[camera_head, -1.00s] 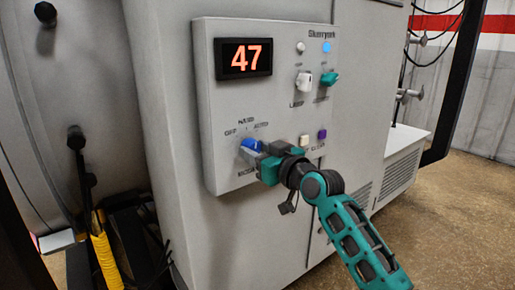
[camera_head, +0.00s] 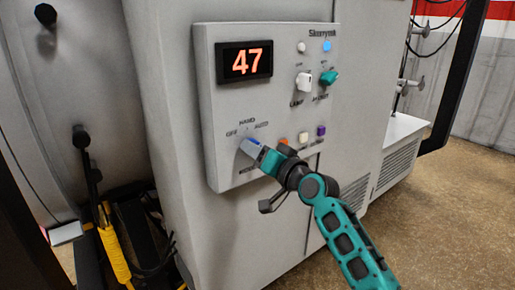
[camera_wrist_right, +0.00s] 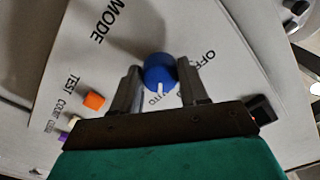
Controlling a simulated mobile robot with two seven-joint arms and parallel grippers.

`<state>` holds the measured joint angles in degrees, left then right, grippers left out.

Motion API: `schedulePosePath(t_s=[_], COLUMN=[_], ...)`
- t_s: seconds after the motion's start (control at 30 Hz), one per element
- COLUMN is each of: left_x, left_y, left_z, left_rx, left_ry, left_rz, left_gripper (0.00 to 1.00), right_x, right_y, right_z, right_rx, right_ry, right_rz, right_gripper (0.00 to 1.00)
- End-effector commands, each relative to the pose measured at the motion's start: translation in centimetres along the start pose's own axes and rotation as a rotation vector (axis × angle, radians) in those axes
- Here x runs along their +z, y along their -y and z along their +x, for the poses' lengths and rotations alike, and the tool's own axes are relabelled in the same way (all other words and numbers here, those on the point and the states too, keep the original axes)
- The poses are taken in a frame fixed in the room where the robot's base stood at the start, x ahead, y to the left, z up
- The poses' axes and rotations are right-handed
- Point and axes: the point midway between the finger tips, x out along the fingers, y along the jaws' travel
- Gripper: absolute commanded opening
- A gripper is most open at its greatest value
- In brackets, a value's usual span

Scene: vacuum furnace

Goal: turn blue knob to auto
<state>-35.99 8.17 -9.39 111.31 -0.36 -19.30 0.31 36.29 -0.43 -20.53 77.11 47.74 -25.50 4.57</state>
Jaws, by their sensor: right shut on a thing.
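The blue knob (camera_head: 250,147) is low on the grey control panel (camera_head: 222,120), among the labels OFF, HAND and AUTO. My right gripper (camera_head: 257,153) is at the knob from the lower right and hides part of it. In the right wrist view, the blue knob (camera_wrist_right: 158,69) sits between the two fingers of my right gripper (camera_wrist_right: 161,85), which is shut on it. The knob's white mark points down toward partly hidden lettering ending in "TO". OFF is legible to the right of the knob. My left gripper does not show.
Orange (camera_head: 283,141), cream (camera_head: 303,138) and purple (camera_head: 321,131) buttons lie right of the knob. A white knob (camera_head: 304,82) and a teal knob (camera_head: 329,78) sit above. A red display (camera_head: 244,62) reads 47. A yellow-wrapped part (camera_head: 114,256) stands at lower left.

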Motion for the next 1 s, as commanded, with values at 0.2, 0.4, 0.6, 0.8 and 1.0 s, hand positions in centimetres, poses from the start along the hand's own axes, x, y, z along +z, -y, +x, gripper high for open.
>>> schedulePosePath(t_s=[0.2,0.4,0.6,0.8,1.0], left_x=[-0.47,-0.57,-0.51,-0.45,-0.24], left_y=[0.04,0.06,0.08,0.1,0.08], left_z=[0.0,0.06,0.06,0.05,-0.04], left_rx=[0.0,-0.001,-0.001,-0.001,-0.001], left_ry=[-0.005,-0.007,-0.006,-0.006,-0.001], left_rz=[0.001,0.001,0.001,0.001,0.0], left_gripper=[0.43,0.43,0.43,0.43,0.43], right_x=[-0.09,-0.08,-0.08,-0.06,-0.04], right_y=[0.04,0.03,0.03,0.03,0.03], right_z=[0.0,0.0,0.0,0.0,0.0], right_rx=[0.0,-0.001,-0.001,-0.001,0.0], right_ry=[-0.002,-0.003,-0.003,-0.002,-0.001], right_rz=[0.041,0.048,0.048,0.046,0.045], right_gripper=[0.13,0.13,0.13,0.61,0.69])
